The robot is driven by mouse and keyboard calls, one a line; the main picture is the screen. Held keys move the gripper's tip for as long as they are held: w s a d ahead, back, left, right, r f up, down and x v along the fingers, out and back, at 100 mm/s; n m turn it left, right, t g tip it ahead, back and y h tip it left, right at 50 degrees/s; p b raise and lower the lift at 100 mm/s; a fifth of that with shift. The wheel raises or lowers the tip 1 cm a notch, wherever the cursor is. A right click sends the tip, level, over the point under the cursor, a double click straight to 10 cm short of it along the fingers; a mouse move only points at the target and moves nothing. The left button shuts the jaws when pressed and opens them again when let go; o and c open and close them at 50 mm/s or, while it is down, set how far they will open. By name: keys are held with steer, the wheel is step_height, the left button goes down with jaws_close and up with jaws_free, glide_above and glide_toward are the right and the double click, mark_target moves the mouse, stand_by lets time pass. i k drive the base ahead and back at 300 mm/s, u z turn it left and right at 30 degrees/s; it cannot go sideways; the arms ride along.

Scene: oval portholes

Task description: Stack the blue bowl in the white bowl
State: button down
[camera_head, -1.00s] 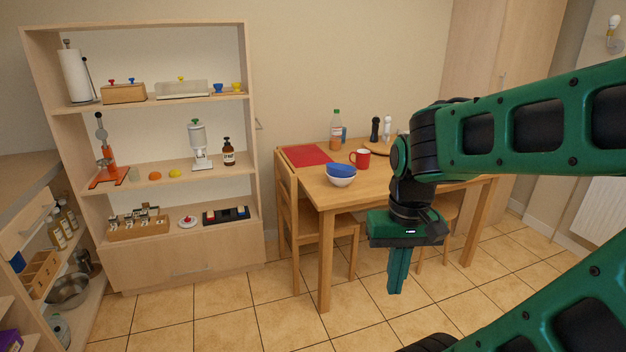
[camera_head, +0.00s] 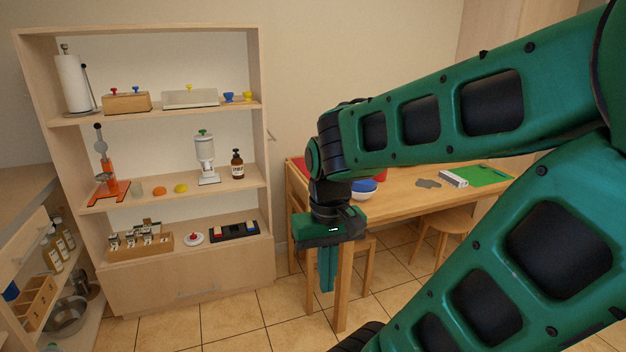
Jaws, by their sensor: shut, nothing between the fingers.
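The blue bowl (camera_head: 364,185) sits in the white bowl (camera_head: 364,196) on the wooden table, near its front left part. My arm and wrist hide their left side and part of the table behind. My gripper (camera_head: 327,289) points straight down, shut and empty, in front of the table and below its top. It is apart from both bowls, lower and to their left in the picture.
The wooden table (camera_head: 405,199) has a green mat (camera_head: 489,175), a white box (camera_head: 453,178) and grey flat pieces (camera_head: 428,183) at right. A stool (camera_head: 445,220) stands under it. A loaded shelf unit (camera_head: 190,279) stands at left.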

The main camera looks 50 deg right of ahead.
mark_target(366, 186)
steer(key=z, duration=0.25)
steer(key=i, duration=1.05)
steer(key=z, duration=0.9)
steer(key=i, duration=0.5)
steer(key=z, duration=0.45)
